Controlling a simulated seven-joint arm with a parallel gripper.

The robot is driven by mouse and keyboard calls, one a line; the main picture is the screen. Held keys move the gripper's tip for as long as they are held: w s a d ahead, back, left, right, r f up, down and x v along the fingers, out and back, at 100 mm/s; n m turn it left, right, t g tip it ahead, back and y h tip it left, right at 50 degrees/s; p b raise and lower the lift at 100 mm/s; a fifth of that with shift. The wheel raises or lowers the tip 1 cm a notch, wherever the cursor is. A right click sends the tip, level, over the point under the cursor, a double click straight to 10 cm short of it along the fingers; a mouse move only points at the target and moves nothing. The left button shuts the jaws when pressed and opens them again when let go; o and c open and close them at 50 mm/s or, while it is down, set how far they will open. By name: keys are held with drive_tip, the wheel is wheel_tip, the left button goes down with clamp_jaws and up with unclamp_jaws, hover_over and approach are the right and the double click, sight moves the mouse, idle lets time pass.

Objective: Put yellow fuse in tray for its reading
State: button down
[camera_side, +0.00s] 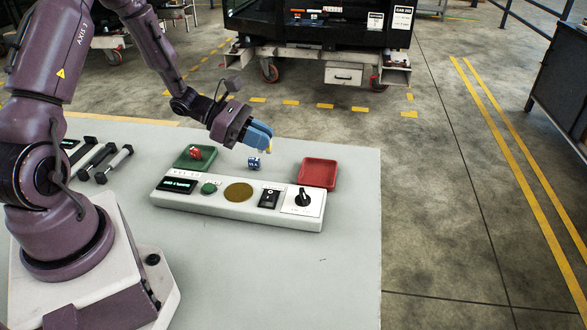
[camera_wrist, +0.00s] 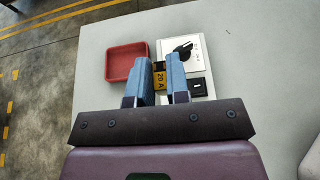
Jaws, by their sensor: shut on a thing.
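My gripper (camera_side: 266,146) has blue fingers shut on the yellow fuse (camera_side: 269,150) and holds it above the table behind the tester. In the wrist view the fuse (camera_wrist: 160,76), marked "20 A", shows between the fingertips (camera_wrist: 162,60); the fingers hide part of it. The red tray (camera_side: 318,160) is empty, to the right of my gripper; it also shows in the wrist view (camera_wrist: 126,62). The green tray (camera_side: 180,161) at the left holds a red fuse (camera_side: 195,152). The tester (camera_side: 240,207) has a small display (camera_side: 177,185) whose text is too small to read.
A blue fuse (camera_side: 254,164) stands on the table below my gripper, close behind the tester. The tester has a green button (camera_side: 208,188), brass disc (camera_side: 238,192), black switch (camera_side: 269,198) and knob (camera_side: 302,198). Dark bars (camera_side: 114,164) lie at the left. The table's right side is clear.

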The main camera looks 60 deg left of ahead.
drive_tip(key=w+d, duration=0.1)
drive_tip(key=w, duration=0.2)
hover_over(316, 169)
drive_tip(key=f, duration=0.5)
drive_tip(key=s+f, duration=0.1)
drive_tip(key=f, duration=0.2)
drive_tip(key=shift+d+f, duration=0.15)
drive_tip(key=shift+f, duration=0.2)
drive_tip(key=shift+w+f, duration=0.55)
drive_tip(key=shift+f, duration=1.5)
drive_tip(key=shift+f, duration=0.15)
drive_tip(key=c, duration=1.1)
unclamp_jaws()
